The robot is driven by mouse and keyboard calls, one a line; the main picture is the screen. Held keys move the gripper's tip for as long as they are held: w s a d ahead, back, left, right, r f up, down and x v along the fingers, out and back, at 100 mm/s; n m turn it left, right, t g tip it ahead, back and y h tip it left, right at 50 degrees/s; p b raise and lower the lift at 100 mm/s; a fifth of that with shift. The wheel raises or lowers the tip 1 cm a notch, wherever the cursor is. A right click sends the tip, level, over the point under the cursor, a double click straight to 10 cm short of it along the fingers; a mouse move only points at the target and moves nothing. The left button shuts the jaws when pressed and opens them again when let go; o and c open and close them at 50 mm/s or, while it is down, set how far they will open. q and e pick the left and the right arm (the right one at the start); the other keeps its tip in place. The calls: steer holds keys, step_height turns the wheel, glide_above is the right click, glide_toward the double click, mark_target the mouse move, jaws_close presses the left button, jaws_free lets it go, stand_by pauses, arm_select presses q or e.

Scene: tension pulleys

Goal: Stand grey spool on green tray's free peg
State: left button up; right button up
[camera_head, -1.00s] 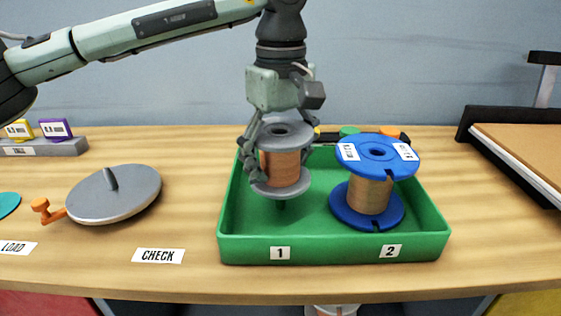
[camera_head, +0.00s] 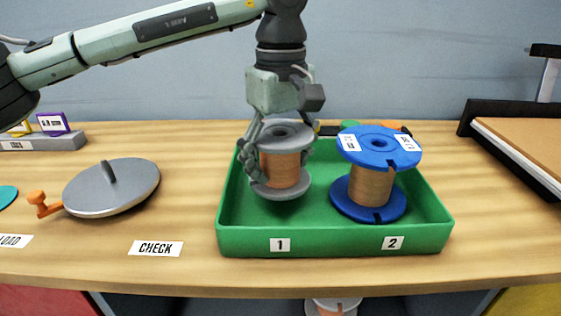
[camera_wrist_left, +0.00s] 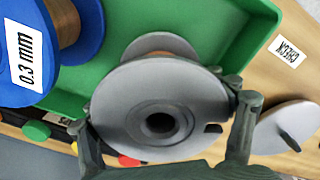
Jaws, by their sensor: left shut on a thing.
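The grey spool (camera_head: 279,180), wound with copper wire, is upright at the left side of the green tray (camera_head: 330,243), above the label 1. My left gripper (camera_head: 278,160) is shut on the grey spool, its fingers on both sides. In the left wrist view the spool's grey top flange (camera_wrist_left: 158,105) and dark centre hole lie between the fingers. The peg at position 1 is hidden under the spool. Whether the lower flange touches the tray floor I cannot tell. A blue spool (camera_head: 376,150) stands at position 2. My right gripper is not in view.
A grey round disc with a handle (camera_head: 110,190) and an orange knob (camera_head: 40,203) lie left of the tray. The CHECK label (camera_head: 155,248) is in front. A box with a tan board (camera_head: 525,150) is at the right. Coloured pieces sit behind the tray.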

mark_target(281, 186)
arm_select(q)
steer(key=shift+f+b, duration=0.35)
steer(key=shift+f, duration=0.2)
steer(key=shift+f, duration=0.15)
stand_by(0.6)
steer(key=shift+f+b, duration=1)
steer(key=shift+f, duration=0.2)
steer(key=shift+f, duration=0.1)
steer(key=o, duration=1.9)
step_height(281, 186, up, 12)
steer(key=shift+s, duration=0.1)
